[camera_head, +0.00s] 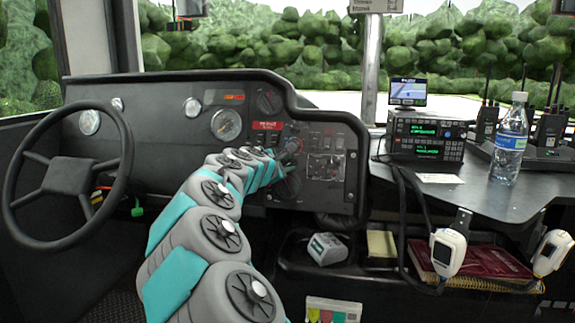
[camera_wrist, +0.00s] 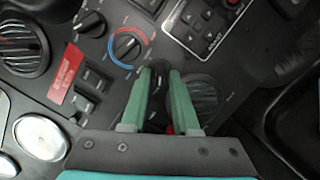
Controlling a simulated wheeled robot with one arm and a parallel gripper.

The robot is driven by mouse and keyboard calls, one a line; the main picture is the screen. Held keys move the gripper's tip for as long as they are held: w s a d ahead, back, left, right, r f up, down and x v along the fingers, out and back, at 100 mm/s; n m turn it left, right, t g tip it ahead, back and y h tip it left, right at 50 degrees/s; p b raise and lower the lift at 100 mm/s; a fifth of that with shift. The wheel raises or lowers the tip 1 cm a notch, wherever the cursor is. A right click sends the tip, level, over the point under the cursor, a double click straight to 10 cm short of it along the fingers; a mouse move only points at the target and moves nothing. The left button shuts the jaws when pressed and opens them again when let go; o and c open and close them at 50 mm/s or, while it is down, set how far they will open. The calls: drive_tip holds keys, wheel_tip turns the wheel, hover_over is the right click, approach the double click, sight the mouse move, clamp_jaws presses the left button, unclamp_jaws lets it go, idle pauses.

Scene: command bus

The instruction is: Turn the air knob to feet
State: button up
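My gripper (camera_wrist: 161,72) points at the dash panel (camera_head: 340,140), its two green fingers parted. A dark round knob (camera_wrist: 158,76) shows between the fingertips, partly hidden by them. I cannot tell if the fingers touch it, nor read its markings or its setting. Beside it, up and left in the wrist view, is another dark knob (camera_wrist: 127,46) with a blue and red ring. In the head view my gripper (camera_head: 292,147) is small against the panel, and the knob between its fingers cannot be made out.
Round vents (camera_wrist: 25,45) (camera_wrist: 200,98) flank the knobs. A red label (camera_wrist: 65,72), rocker switches (camera_wrist: 92,90) and a keypad panel (camera_wrist: 208,22) are close by. The steering wheel (camera_head: 125,165) is left; a radio (camera_head: 428,137) and bottle (camera_head: 510,140) stand on the right shelf.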

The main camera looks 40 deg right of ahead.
clamp_jaws()
drive_tip(key=shift+m, duration=0.3)
drive_tip(key=shift+w+r+m+g, duration=0.15)
drive_tip(key=shift+m+g, duration=0.15)
drive_tip(key=shift+m, duration=0.7)
drive_tip(key=m, duration=0.2)
drive_tip(key=shift+m+b, duration=0.3)
drive_tip(key=shift+d+r+m+g+y+b, duration=0.1)
drive_tip(key=shift+m+g+y+b, duration=0.2)
drive_tip(key=shift+m, duration=0.6)
drive_tip(key=shift+r+m+g+y+b, duration=0.15)
drive_tip(key=shift+m+y, duration=0.25)
drive_tip(key=shift+m, duration=0.5)
drive_tip(key=shift+f, duration=0.1)
